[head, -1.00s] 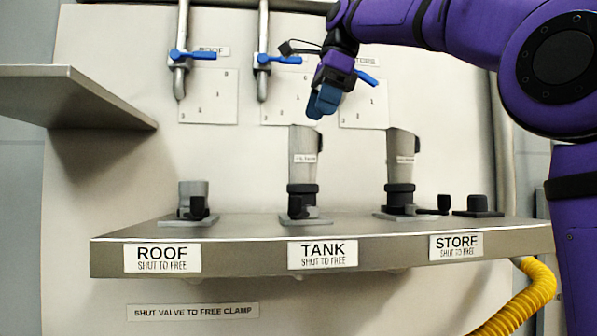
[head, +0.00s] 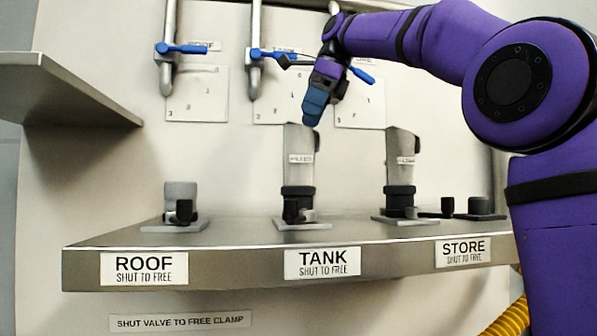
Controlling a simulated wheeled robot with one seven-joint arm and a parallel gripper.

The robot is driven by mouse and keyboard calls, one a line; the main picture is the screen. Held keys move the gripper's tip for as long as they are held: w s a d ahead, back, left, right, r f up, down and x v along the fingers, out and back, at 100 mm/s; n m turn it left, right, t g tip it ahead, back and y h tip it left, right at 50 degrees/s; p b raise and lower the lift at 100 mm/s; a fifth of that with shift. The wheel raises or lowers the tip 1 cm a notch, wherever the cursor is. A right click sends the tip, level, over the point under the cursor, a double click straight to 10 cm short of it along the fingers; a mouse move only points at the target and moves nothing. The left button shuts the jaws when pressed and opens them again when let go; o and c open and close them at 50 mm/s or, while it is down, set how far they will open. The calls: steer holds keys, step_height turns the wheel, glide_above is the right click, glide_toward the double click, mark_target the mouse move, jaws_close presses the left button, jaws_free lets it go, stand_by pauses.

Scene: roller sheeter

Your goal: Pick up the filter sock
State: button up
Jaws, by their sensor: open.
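Two tall grey sleeves with small labels, which look like filter socks, stand upright on the shelf. One filter sock (head: 299,160) is in the TANK clamp (head: 300,212), the other filter sock (head: 401,155) in the STORE clamp (head: 403,212). Each has a black collar at its base. The ROOF clamp (head: 180,208) holds only a short grey cup. My gripper (head: 314,112), with blue fingers, points down just above the top of the TANK sock. It is open, with its fingers overlapping in this view. Whether it touches the sock's rim I cannot tell.
Blue valve handles stand on the wall pipes: the ROOF handle (head: 182,48) and TANK handle (head: 272,55) lie near level, the STORE handle (head: 362,75) slants. A steel shelf (head: 80,85) juts in at left. Black fittings (head: 478,206) sit right of STORE.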

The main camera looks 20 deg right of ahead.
mark_target(298, 142)
steer(key=shift+x, duration=3.5)
steer(key=shift+r, duration=0.1)
steer(key=c, duration=1.4)
steer(key=shift+r, duration=1.7)
steer(key=s+d, duration=0.2)
steer(key=s, duration=0.3)
steer(key=s+d+r, duration=0.1)
steer(key=s+d, duration=0.1)
steer(key=s, duration=0.2)
steer(key=s+d, duration=0.2)
steer(key=s, duration=0.3)
steer(key=shift+s+d+r, duration=0.15)
steer(key=shift+s+r, duration=0.15)
steer(key=shift+s, duration=0.05)
steer(key=shift+r, duration=0.15)
steer(key=shift+r, duration=0.6)
